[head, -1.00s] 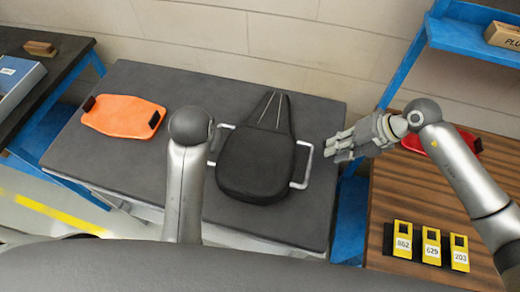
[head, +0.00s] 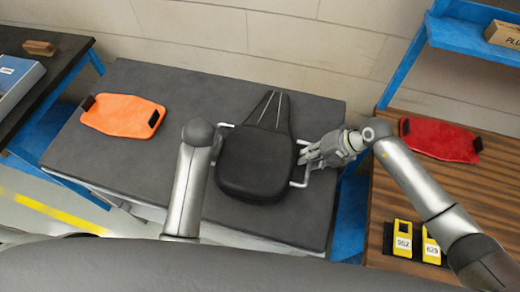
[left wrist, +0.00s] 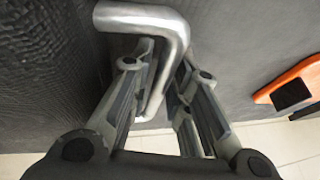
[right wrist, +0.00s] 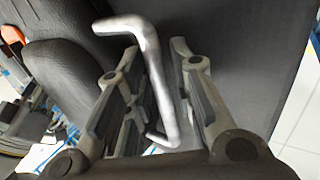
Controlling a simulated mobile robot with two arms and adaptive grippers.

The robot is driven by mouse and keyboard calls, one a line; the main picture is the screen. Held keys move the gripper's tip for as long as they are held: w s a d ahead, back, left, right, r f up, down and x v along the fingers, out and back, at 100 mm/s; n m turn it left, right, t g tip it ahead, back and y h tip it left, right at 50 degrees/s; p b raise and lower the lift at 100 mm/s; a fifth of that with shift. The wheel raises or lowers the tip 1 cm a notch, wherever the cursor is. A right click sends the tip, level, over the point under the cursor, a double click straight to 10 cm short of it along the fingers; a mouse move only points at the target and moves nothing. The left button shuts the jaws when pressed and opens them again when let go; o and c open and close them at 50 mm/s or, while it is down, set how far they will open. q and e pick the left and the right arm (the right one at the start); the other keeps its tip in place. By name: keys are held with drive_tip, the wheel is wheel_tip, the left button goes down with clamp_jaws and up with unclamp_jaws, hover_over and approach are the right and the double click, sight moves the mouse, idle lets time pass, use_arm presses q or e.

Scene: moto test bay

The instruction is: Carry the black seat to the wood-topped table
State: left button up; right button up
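The black seat (head: 255,163) lies flat on a dark grey bench (head: 110,170), its narrow end toward the wall. It has a metal handle on each side. My right gripper (head: 303,158) is at the seat's right handle (head: 303,181); in the right wrist view the handle (right wrist: 152,75) passes between its open fingers. In the left wrist view the left handle (left wrist: 170,35) lies between the open fingers of my left gripper (left wrist: 157,75). In the head view my left forearm mostly hides that gripper. The wood-topped table (head: 390,180) stands at the right.
An orange panel (head: 122,116) lies on the bench's left part. A red panel (head: 440,140) and yellow numbered tags (head: 402,240) are on the wooden top, with bare wood between them. A blue shelf (head: 470,42) rises behind. A dark table (head: 60,70) stands at left.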

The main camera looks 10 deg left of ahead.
use_arm(q)
clamp_jaws()
use_arm(e)
clamp_jaws()
